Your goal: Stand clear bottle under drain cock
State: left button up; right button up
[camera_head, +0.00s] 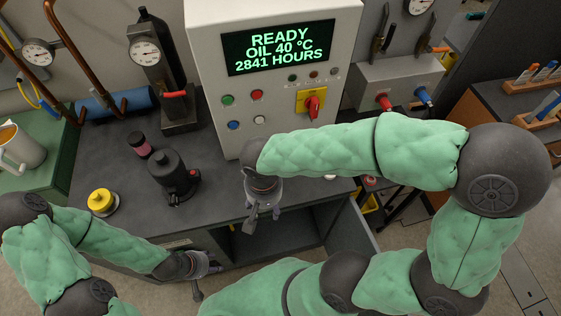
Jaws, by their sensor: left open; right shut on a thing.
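My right gripper (262,208) is in front of the bench edge, over the open cabinet, pointing down. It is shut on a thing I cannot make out. My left gripper (196,280) is open, lower left, in front of the bench. I cannot make out a clear bottle anywhere. I cannot tell for certain which fitting is the drain cock. A red lever (174,94) sticks out of a black gauge-topped unit (148,57) at the back of the bench.
A black canister (168,185), a dark jar (138,145) and a yellow-topped item (101,201) stand on the dark bench (215,185). A grey control cabinet (208,70) stands behind. The lower cabinet door (352,232) stands open on the right. A mug (22,147) is far left.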

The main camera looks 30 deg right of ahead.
jog(key=w+d+f+b, duration=0.1)
jog(key=w+d+f, duration=0.1)
jog(key=w+f, duration=0.1)
jog(key=w+d+f, duration=0.3)
jog(key=w, duration=0.1)
jog(key=w+d+f+b, duration=0.1)
jog(key=w+d+f, duration=0.1)
jog(key=w+f, duration=0.1)
jog(key=shift+w+d+b, duration=0.15)
jog(key=shift+d+b, duration=0.2)
jog(key=shift+d, duration=0.05)
jog(key=f, duration=0.2)
jog(key=f+b, duration=0.1)
jog(key=f, duration=0.1)
jog(key=shift+w+d, duration=0.25)
jog(key=shift+w, duration=0.05)
jog(key=shift+f, duration=0.15)
jog(key=o, duration=1)
jog(key=shift+o, duration=0.2)
